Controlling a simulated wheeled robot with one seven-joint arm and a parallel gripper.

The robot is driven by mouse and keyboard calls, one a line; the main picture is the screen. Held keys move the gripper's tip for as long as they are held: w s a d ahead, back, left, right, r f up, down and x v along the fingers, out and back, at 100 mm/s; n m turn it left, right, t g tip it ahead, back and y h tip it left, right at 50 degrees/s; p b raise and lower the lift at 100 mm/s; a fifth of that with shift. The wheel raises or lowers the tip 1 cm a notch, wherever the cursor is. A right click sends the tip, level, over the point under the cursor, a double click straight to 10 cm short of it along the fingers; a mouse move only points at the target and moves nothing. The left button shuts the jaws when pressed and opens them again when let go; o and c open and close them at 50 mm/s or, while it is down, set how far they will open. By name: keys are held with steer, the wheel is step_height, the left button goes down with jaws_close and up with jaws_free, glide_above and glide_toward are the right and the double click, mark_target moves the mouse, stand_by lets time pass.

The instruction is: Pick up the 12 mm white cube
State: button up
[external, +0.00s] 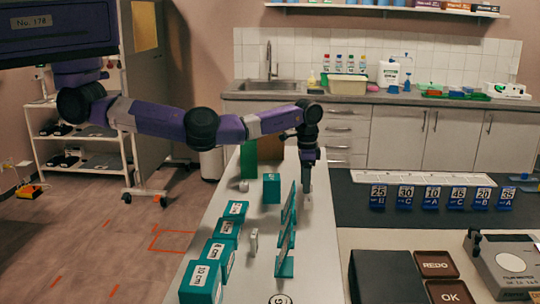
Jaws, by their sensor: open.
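My gripper (307,188) points down at the far right part of the long white table (225,205), low over its surface. The fingers are small in this view, and the gap between them is hard to see. I cannot make out a 12 mm white cube for certain; a small pale spot lies at the fingertips, too small to identify. A thin upright white piece (254,240) stands nearer the camera, well apart from my gripper.
Teal boxes labelled in cm (205,282) line the table's left side. Teal upright panels (287,240) stand just in front of my gripper. A teal block (271,188), a pale round object (244,186) and a green panel (248,160) stand left of it.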

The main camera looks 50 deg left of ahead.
jaws_close()
steer(key=shift+r, duration=0.1)
